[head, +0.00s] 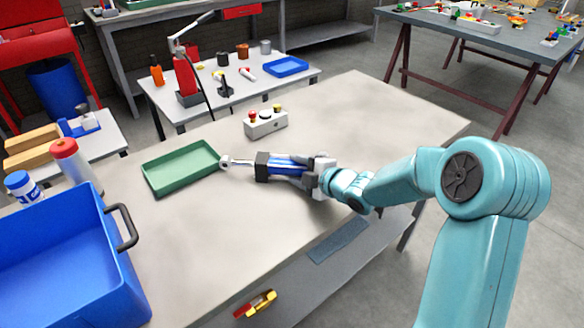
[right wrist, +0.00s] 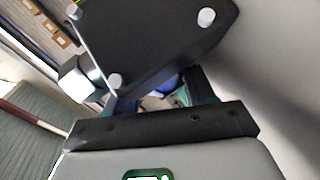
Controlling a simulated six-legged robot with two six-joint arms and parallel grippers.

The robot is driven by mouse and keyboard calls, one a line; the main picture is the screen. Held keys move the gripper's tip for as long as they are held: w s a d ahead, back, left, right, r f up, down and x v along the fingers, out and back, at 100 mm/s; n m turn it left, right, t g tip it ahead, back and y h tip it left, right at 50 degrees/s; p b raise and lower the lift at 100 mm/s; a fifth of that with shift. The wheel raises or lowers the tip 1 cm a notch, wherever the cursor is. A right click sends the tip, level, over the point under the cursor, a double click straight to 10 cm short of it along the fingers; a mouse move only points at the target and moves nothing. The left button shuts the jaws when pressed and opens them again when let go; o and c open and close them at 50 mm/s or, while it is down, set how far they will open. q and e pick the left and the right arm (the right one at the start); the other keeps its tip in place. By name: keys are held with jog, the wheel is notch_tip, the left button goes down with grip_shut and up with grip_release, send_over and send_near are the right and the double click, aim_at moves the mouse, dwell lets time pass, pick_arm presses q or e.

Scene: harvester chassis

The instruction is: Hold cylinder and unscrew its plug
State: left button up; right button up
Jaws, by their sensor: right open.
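The cylinder (head: 285,167) lies on the workbench. It has a blue barrel, a black end block (head: 262,166) and a silver rod ending in an eye (head: 227,162) that points left. My right gripper (head: 308,172) is at the right part of the barrel, its fingers open about it; contact cannot be told. In the right wrist view a black block with silver studs (right wrist: 155,45) fills the upper middle, just beyond the fingers (right wrist: 160,100), with a bit of blue between them. I cannot single out the plug. My left gripper is not in view.
A green tray (head: 148,178) is left of the rod eye. A button box (head: 266,124) stands behind the cylinder. A blue crate with a black handle (head: 60,270) is at the front left. The bench (head: 200,250) in front of the cylinder is clear.

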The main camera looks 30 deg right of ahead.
aim_at(297, 166)
jog(key=shift+w+f, duration=0.15)
jog(key=shift+w, duration=0.2)
jog(key=shift+s+a, duration=0.1)
grip_shut()
jog(key=shift+r, duration=0.35)
jog(key=shift+f, duration=0.1)
notch_tip(297, 166, up, 20)
jog(key=p, duration=0.7)
jog(key=shift+p, duration=0.35)
